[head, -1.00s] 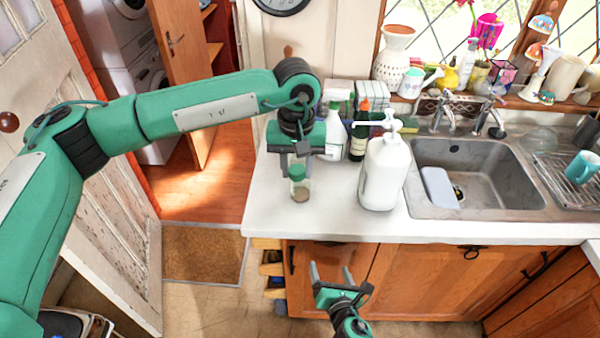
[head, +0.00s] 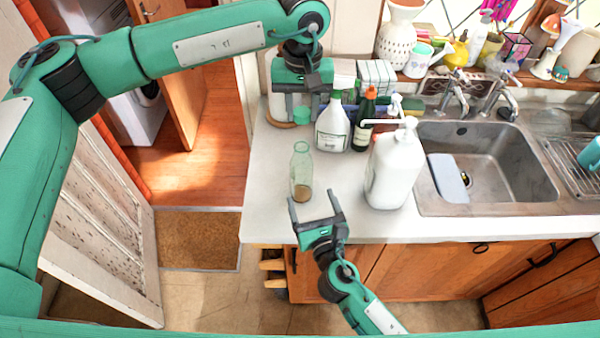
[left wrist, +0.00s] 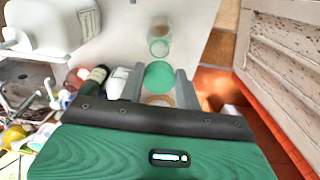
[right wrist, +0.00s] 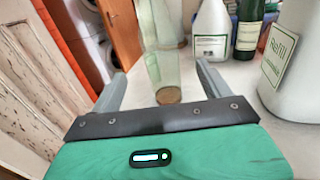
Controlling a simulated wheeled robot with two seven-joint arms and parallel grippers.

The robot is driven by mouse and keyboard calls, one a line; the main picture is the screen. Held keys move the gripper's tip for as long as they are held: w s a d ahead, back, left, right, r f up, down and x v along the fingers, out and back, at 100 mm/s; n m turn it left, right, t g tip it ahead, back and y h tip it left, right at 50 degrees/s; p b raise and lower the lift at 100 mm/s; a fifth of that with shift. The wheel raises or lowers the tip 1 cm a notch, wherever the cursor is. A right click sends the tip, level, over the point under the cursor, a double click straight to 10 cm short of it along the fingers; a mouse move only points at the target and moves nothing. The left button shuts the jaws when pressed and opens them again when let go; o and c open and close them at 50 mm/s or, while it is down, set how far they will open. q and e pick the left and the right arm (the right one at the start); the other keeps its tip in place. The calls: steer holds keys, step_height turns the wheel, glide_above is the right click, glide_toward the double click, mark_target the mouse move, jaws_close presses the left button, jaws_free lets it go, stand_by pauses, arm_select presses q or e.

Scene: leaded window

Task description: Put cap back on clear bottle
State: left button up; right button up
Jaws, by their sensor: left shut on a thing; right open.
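The clear bottle (head: 301,175) stands upright and open-topped on the white counter, with something brown at its base. It also shows in the left wrist view (left wrist: 159,42) and in the right wrist view (right wrist: 165,68). My left gripper (head: 302,103) is shut on the green cap (head: 302,117), held apart from the bottle and farther back over the counter. The cap also shows between the fingers in the left wrist view (left wrist: 159,75). My right gripper (head: 312,203) is open at the counter's front edge, its fingers pointing toward the bottle, which appears between them in its wrist view.
A large white pump bottle (head: 393,170) stands to the right of the clear bottle. A white spray bottle (head: 333,127) and a dark bottle (head: 364,122) stand behind. The sink (head: 495,165) is farther right. The counter left of the clear bottle is free.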

mark_target(300, 165)
arm_select(q)
steer(key=shift+s+r, duration=0.1)
steer(key=shift+s, duration=0.1)
steer(key=shift+w, duration=0.15)
arm_select(e)
steer(key=x, duration=1.2)
steer(key=c, duration=1.5)
arm_select(q)
steer(key=shift+f, duration=2.6)
steer(key=shift+f, duration=0.1)
steer(key=shift+f, duration=0.8)
steer(key=shift+f, duration=0.55)
